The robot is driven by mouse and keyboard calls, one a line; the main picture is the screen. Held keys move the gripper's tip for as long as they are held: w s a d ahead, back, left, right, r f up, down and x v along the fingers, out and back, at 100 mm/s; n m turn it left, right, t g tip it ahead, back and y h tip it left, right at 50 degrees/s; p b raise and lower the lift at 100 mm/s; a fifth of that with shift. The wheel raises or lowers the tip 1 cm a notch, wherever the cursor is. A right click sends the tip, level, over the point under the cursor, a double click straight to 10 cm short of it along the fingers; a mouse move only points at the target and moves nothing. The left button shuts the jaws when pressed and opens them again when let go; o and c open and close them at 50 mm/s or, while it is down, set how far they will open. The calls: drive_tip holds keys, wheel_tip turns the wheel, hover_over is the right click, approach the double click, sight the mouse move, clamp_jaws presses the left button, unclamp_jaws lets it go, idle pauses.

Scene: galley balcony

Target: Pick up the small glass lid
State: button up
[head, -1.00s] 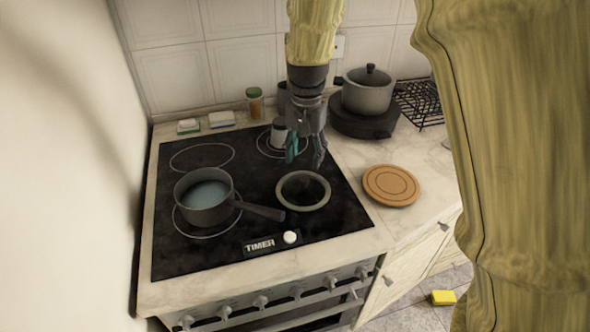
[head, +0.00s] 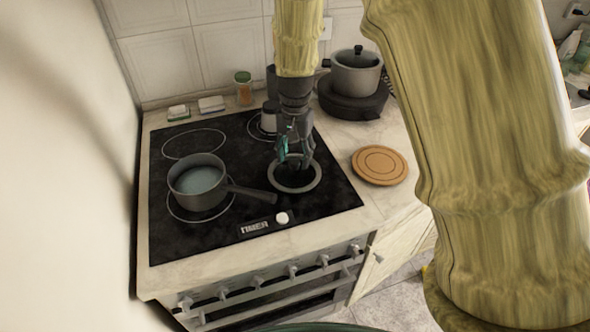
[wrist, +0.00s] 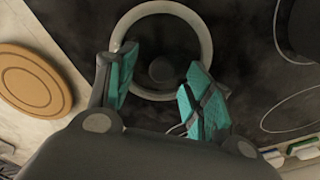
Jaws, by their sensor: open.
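The small glass lid (head: 293,187) lies on the black stove top, right of the saucepan. It has a grey rim, a see-through middle and a dark knob. In the wrist view the lid's rim (wrist: 203,30) shows just past the fingers, with the knob (wrist: 161,70) roughly between them. My gripper (head: 295,160) points down over the lid, low and close to it. Its teal-padded fingers (wrist: 155,88) are apart with nothing held. Whether a finger touches the lid I cannot tell.
A saucepan (head: 197,183) stands left of the lid, its handle reaching close to the rim. A round wooden trivet (head: 380,165) lies on the counter at right. A lidded pot (head: 356,75) and a spice jar (head: 243,88) stand behind.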

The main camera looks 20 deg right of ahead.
sight(295, 161)
drive_tip(key=shift+w+f, duration=0.2)
drive_tip(key=shift+f, duration=0.45)
drive_tip(key=shift+w+f, duration=0.2)
drive_tip(key=shift+f, duration=0.7)
drive_tip(key=shift+s+f, duration=0.1)
drive_tip(key=shift+s, duration=0.15)
drive_tip(key=shift+w+f, duration=0.1)
drive_tip(key=shift+w, duration=0.05)
clamp_jaws()
